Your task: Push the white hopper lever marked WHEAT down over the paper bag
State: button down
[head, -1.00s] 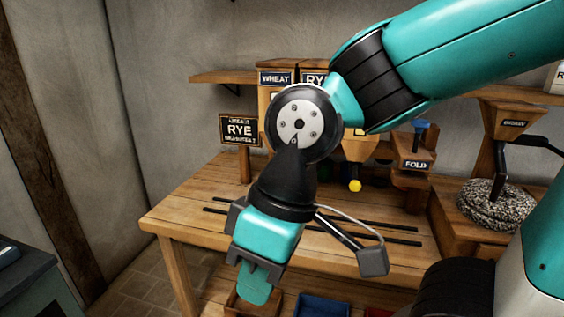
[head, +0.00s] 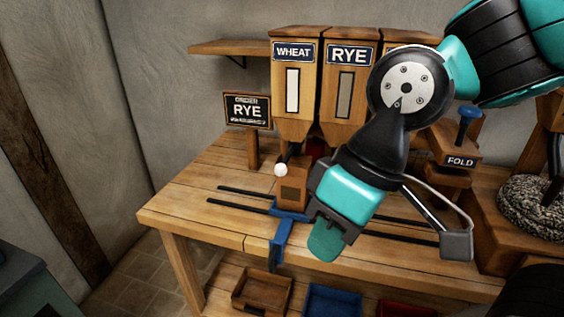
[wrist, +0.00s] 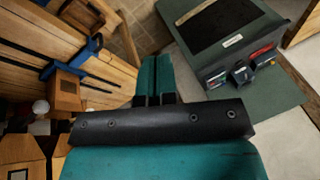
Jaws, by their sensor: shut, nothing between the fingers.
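The white ball-ended lever (head: 281,170) stands out below the wooden hopper marked WHEAT (head: 294,90). It also shows at the left of the wrist view (wrist: 41,106). A brown, box-shaped paper bag (head: 291,192) with a darker square on its front sits below that hopper on a blue carriage (head: 282,240). The bag also shows in the wrist view (wrist: 68,92). My gripper (head: 326,242) is shut and empty, pointing down, in front and to the right of the bag in the head view. It is apart from the lever; its teal fingers (wrist: 157,78) are together.
A hopper marked RYE (head: 348,90) stands right of WHEAT; my arm partly hides another. An order sign (head: 247,112) reads RYE. Dark rails (head: 240,199) cross the wooden bench. A FOLD station (head: 461,160) stands at right. A dark green cabinet (wrist: 235,45) shows in the wrist view.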

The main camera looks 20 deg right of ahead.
jog(key=w+r+m+t+p, duration=0.1)
jog(key=w+r+m+p, duration=0.2)
jog(key=w, duration=0.4)
jog(key=r+m+t+p, duration=0.1)
jog(key=m+t+p, duration=0.6)
jog(key=p, duration=0.6)
send_over(283, 164)
notch_tip(283, 164, down, 9)
jog(key=b, duration=0.6)
jog(key=shift+r, duration=0.15)
jog(key=shift+b, duration=0.35)
jog(key=shift+f+b, duration=0.3)
jog(key=shift+f, duration=0.1)
